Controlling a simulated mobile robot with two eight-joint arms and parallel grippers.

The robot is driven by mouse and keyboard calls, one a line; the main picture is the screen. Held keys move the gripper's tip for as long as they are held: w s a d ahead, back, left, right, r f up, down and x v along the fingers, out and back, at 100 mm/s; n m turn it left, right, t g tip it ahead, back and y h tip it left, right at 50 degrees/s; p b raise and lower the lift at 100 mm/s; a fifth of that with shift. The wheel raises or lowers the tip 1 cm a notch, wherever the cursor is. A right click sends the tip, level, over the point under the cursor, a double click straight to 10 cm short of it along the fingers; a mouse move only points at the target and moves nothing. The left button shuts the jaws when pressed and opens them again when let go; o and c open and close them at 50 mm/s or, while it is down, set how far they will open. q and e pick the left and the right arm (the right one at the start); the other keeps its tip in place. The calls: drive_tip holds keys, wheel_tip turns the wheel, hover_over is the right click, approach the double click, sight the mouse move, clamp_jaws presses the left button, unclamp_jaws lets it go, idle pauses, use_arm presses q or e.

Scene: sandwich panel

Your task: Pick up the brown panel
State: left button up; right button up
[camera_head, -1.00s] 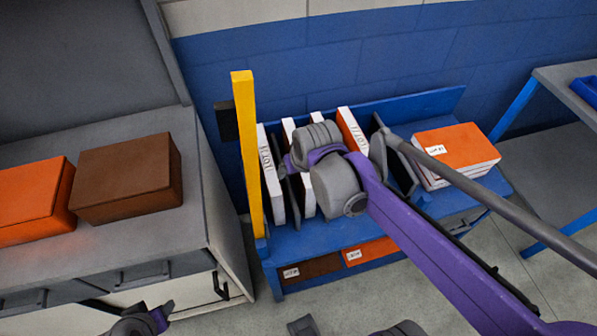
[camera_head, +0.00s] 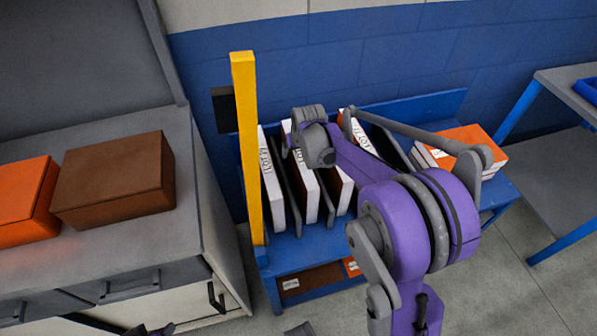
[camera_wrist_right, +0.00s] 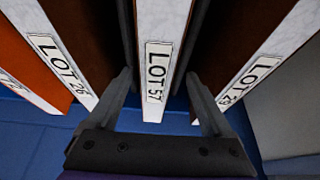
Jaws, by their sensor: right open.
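Several panels with white edges stand upright in the blue rack. In the wrist view, my right gripper (camera_wrist_right: 160,95) is open, with one finger on each side of the white edge of the panel marked LOT 57 (camera_wrist_right: 157,75). I cannot tell whether the fingers touch it. Brown faces show on the LOT 26 panel (camera_wrist_right: 85,35) to its left and on the panel to its right (camera_wrist_right: 228,35). The LOT 57 panel's own faces are hidden. In the head view, my right wrist (camera_head: 315,145) is over the rack and hides its fingers. Part of my left gripper (camera_head: 150,329) shows at the bottom edge.
The blue rack (camera_head: 345,237) has a yellow post (camera_head: 246,150) at its left and grey dividers. An orange-topped stack (camera_head: 462,140) lies at its right end. Brown (camera_head: 115,180) and orange (camera_head: 25,200) boxes stand on the grey cabinet. A blue-framed table (camera_head: 565,150) is at right.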

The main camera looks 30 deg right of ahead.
drive_tip(key=x, duration=0.5)
drive_tip(key=shift+s+d+b, duration=0.15)
drive_tip(key=shift+d+b, duration=0.1)
drive_tip(key=shift+b, duration=0.05)
drive_tip(key=shift+r, duration=0.1)
clamp_jaws()
idle(0.9)
